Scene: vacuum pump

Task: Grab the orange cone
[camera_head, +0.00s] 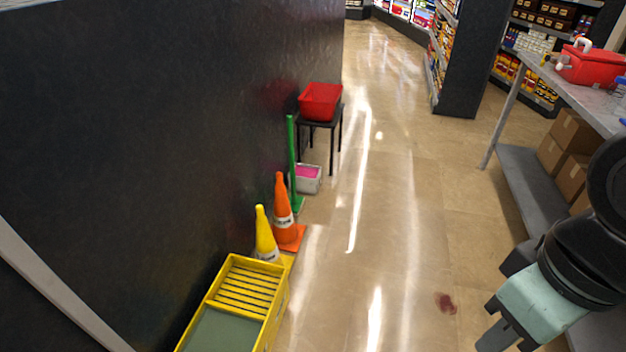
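The orange cone (282,205) stands upright on the floor by the dark wall, left of the picture's middle. It has a pale band around it and a square orange base. A yellow cone (264,232) stands close in front of it and hides part of its lower left side. My gripper (497,326) is at the lower right, well apart from the cone and to its right. Its mint-green body and grey finger parts show, with no object visible in it. The angle does not show how far apart the fingers are.
A yellow bucket (284,303) stands in front of the cones. A green pole (291,150), a pink-filled container (308,186) and a black stool (319,124) bearing a red bin (320,100) are behind. A grey table (548,72) is at right. The middle floor is clear, with a dark red stain (446,303).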

